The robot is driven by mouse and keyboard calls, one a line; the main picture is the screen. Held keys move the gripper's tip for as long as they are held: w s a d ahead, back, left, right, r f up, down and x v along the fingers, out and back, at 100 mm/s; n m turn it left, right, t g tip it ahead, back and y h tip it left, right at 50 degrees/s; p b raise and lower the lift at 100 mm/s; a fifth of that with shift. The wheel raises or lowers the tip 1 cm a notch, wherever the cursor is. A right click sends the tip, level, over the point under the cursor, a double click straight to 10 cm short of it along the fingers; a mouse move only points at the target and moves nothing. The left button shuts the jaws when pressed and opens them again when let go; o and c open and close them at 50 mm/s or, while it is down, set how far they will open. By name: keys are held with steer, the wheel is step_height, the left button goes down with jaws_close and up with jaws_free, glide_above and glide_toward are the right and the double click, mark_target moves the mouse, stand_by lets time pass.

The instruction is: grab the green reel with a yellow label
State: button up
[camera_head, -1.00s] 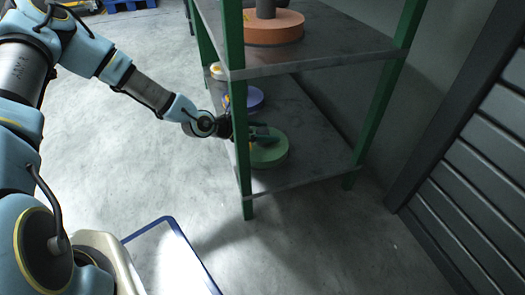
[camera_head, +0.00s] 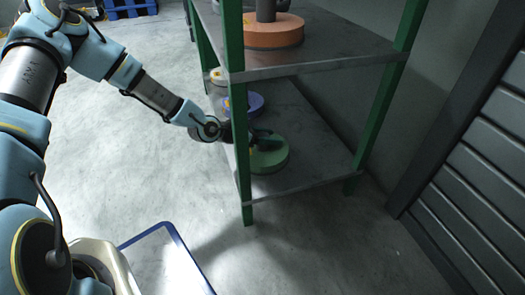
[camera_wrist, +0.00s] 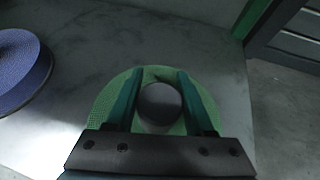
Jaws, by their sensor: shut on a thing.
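The green reel (camera_head: 270,160) lies flat on the lower shelf of the green-posted rack, near its front post. In the wrist view the green reel (camera_wrist: 100,105) shows as a disc with a dark round hub (camera_wrist: 160,104) standing at its middle. My gripper (camera_head: 266,142) reaches in past the front post from the left, just over the reel. In the wrist view my gripper's two fingers (camera_wrist: 160,90) stand on either side of the hub and are shut on it. No yellow label can be made out on the reel in these views.
A blue-purple reel (camera_head: 254,104) lies behind the green one, also at left in the wrist view (camera_wrist: 20,68). A pale reel (camera_head: 217,78) is farther back. An orange reel (camera_head: 274,33) sits on the upper shelf (camera_head: 330,42). The green front post (camera_head: 241,150) stands close to my arm.

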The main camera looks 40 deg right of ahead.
jaws_close()
steer(key=shift+r, duration=0.1)
